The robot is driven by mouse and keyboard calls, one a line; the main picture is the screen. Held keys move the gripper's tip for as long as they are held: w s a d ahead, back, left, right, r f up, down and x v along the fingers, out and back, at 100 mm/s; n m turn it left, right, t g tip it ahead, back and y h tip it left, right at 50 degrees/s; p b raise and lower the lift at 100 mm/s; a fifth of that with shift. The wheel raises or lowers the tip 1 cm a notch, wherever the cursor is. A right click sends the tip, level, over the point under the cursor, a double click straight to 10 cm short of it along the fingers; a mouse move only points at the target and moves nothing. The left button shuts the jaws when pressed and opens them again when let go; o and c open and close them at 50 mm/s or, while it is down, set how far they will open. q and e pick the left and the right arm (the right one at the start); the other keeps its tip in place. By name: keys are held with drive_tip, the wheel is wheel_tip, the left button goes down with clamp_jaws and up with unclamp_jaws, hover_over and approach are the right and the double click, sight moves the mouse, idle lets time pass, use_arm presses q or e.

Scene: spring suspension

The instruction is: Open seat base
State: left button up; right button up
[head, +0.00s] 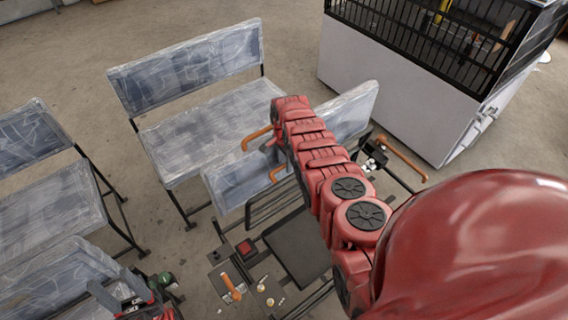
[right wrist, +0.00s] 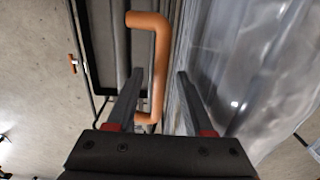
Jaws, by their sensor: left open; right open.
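The seat base appears as a long plastic-wrapped panel (head: 232,182) standing tilted on edge over a dark metal frame, partly hidden behind my right arm. An orange handle (head: 256,138) shows at its middle; a second orange piece (head: 279,172) shows just below, and I cannot tell whether they are one handle. My right gripper (head: 272,152) is open at the handle. In the right wrist view, its fingers (right wrist: 160,76) stand on either side of the orange handle (right wrist: 159,45), apart from it, with the wrapped panel (right wrist: 250,70) to the right. My left gripper (head: 140,302) is open at the lower left.
Wrapped benches (head: 195,75) stand behind and to the left (head: 45,200). A black pad (head: 298,248) lies within the frame, near a red block (head: 245,248) and an orange lever (head: 231,286). Another orange handle (head: 402,158) is at right. A white cabinet (head: 385,95) stands behind.

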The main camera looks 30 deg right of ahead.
clamp_jaws()
idle(1.4)
